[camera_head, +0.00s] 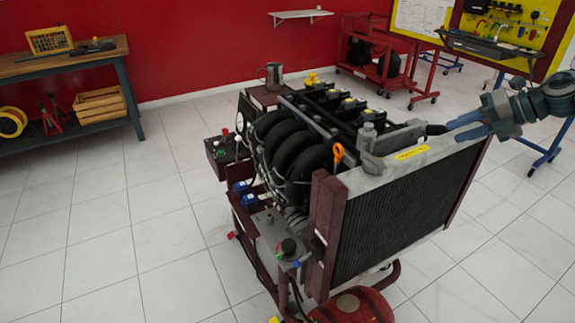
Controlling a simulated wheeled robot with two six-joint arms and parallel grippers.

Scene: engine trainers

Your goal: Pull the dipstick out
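The dipstick's orange handle (338,152) stands up at the near side of the engine (300,140), just behind the radiator's (405,215) left top corner. Its shaft is hidden. My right gripper (453,131) comes in from the right, over the right end of the radiator top, well to the right of the orange handle and apart from it. Its two blue-grey fingers point left with a gap between them and look open. I see nothing held in them. My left gripper is not in view.
The engine stands on a dark red wheeled frame with a red tank (352,306) at its front. A metal jug (272,75) stands behind the engine. A workbench (68,64) is at the far left, a red cart (390,62) behind. Tiled floor at left is clear.

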